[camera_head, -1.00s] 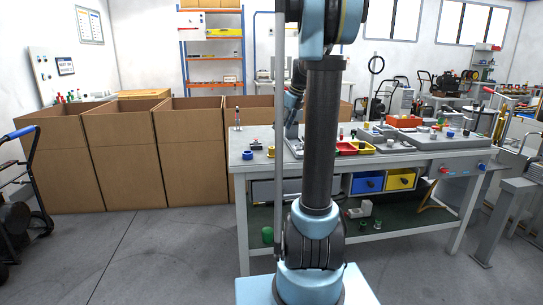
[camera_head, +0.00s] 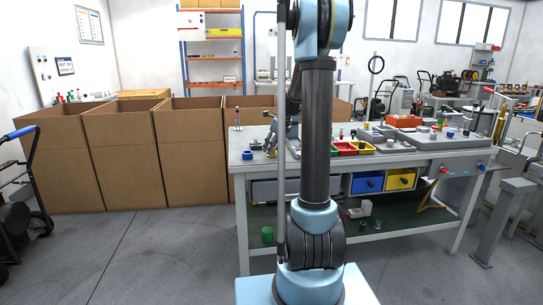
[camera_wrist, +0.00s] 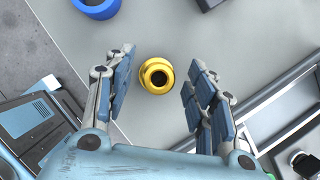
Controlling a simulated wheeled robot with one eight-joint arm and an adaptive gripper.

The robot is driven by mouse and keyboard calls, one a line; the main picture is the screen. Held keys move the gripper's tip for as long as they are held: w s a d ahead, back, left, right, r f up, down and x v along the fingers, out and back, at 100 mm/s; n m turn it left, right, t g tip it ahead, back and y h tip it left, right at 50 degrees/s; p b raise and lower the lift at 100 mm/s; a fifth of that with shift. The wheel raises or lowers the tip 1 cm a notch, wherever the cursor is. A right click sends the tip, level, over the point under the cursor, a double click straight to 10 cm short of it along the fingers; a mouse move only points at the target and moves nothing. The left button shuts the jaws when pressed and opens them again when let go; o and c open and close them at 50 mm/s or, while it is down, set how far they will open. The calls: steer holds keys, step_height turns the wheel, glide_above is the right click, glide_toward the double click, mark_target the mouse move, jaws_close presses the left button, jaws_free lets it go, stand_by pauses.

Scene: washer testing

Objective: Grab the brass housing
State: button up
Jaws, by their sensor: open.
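The brass housing (camera_wrist: 157,75) is a round, gold-coloured ring-like part with a dark hole. It stands on the grey bench top in the wrist view, a little ahead of the gap between my fingertips. My gripper (camera_wrist: 160,67) is open, with one blue-padded finger to the left of the housing and one to the right; neither visibly touches it. In the head view my gripper (camera_head: 272,143) is small, over the left part of the bench, and the brass housing there is mostly hidden by it.
A blue ring (camera_wrist: 97,8) lies beyond the housing at upper left, with a dark part (camera_wrist: 207,4) at upper right. A metal-edged tray (camera_wrist: 290,120) is to the right. The workbench (camera_head: 255,170) carries red and yellow bins (camera_head: 350,148). Cardboard boxes (camera_head: 188,155) stand to the left.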

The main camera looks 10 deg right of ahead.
steer(key=shift+w+a+f, duration=0.1)
steer(key=shift+a+f, duration=0.1)
steer(key=shift+f, duration=0.3)
jaws_close()
steer(key=shift+r, duration=0.1)
